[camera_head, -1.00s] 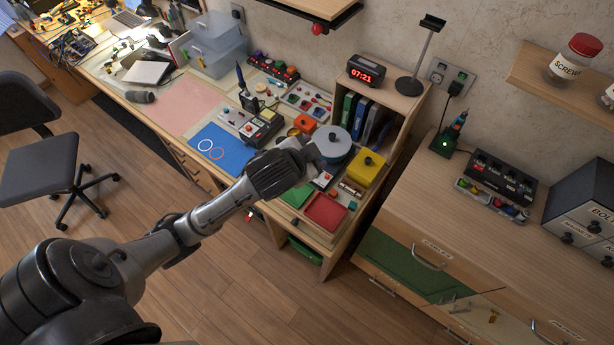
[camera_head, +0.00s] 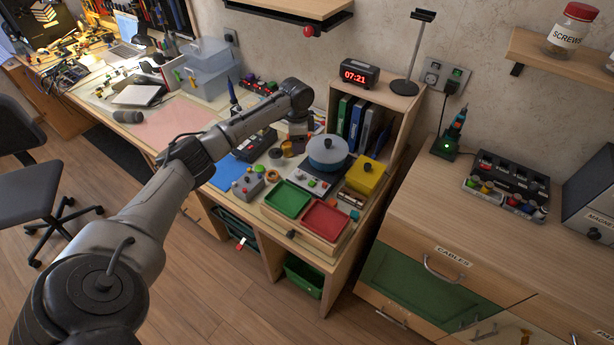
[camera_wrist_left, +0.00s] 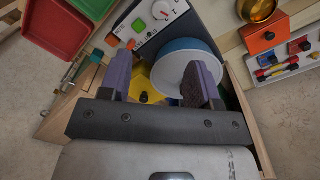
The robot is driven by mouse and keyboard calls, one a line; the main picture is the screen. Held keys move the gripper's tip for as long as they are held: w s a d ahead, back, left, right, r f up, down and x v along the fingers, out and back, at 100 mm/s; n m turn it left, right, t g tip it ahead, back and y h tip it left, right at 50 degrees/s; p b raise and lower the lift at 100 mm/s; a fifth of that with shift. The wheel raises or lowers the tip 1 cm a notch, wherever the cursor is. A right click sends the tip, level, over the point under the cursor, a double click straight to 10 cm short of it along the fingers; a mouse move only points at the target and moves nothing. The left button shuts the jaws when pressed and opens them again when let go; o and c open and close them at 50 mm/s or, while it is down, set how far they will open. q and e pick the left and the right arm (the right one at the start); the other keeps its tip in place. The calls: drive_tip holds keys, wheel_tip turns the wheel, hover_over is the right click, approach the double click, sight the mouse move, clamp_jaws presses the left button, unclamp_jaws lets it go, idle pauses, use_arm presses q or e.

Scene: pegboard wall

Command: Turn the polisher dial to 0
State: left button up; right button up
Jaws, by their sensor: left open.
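The polisher has a round grey-blue wheel (camera_head: 328,150) and a pale control panel (camera_head: 312,182) in front of it, on the workbench. In the left wrist view, the panel (camera_wrist_left: 140,28) is at the top, with a round dial (camera_wrist_left: 163,10) with red on it, and a green and an orange button. I cannot read the dial's setting. The wheel (camera_wrist_left: 188,68) lies beyond my right-hand finger. My left gripper (camera_wrist_left: 158,82) is open and empty, with purple fingers, apart from the dial. In the head view, my left gripper (camera_head: 298,138) hangs behind and left of the wheel, partly hidden.
A yellow box (camera_head: 366,176) stands right of the wheel, with green (camera_head: 287,199) and red (camera_head: 325,220) trays in front. A shelf with binders (camera_head: 360,122) and a clock (camera_head: 360,73) rises behind. A grey box with buttons (camera_head: 247,186) stands to the left.

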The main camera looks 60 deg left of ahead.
sight(299, 173)
use_arm(q)
drive_tip(key=shift+m, duration=0.7)
drive_tip(key=f+b, duration=0.1)
drive_tip(key=f, duration=0.5)
drive_tip(key=f+b, duration=0.1)
drive_tip(key=f, duration=0.5)
drive_tip(key=shift+s+d+f+b, duration=0.1)
drive_tip(key=shift+s+f+b, duration=0.1)
drive_tip(key=shift+b, duration=0.15)
drive_tip(key=shift+f, duration=0.65)
